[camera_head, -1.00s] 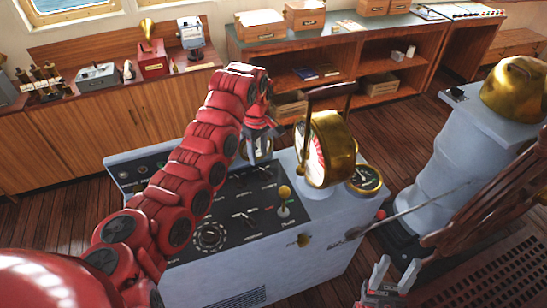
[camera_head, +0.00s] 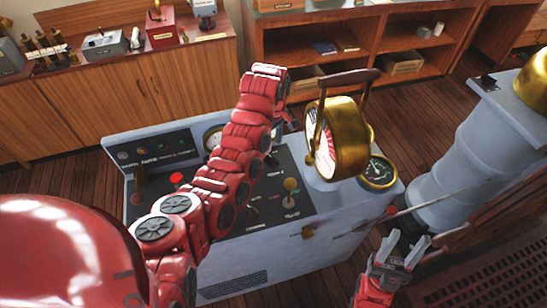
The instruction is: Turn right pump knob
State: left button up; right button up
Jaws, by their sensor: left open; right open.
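The pale grey console (camera_head: 270,255) stands in front of me with a dark panel of switches. I cannot tell which control is the right pump knob; my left arm covers much of the panel. My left gripper (camera_head: 290,120) is open above the console's back edge, left of the brass telegraph (camera_head: 347,140), partly hidden behind its wrist. My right gripper (camera_head: 398,249) is open and empty, right of the console's front.
A round gauge (camera_head: 379,172) sits on the console's right end. A rod with a red tip (camera_head: 391,210) sticks out near my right gripper. A grey pedestal (camera_head: 460,150) stands at the right. Wooden cabinets (camera_head: 120,110) line the back.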

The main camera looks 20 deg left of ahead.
aim_at(273, 158)
pick_arm(q)
notch_tip(273, 158, down, 6)
jog(key=b, duration=0.3)
jog(key=shift+s+r, duration=0.1)
jog(key=shift+r, duration=0.1)
jog(key=shift+f+p, duration=0.65)
jog(key=shift+p, duration=0.05)
jog(key=shift+f, duration=0.55)
grip_shut()
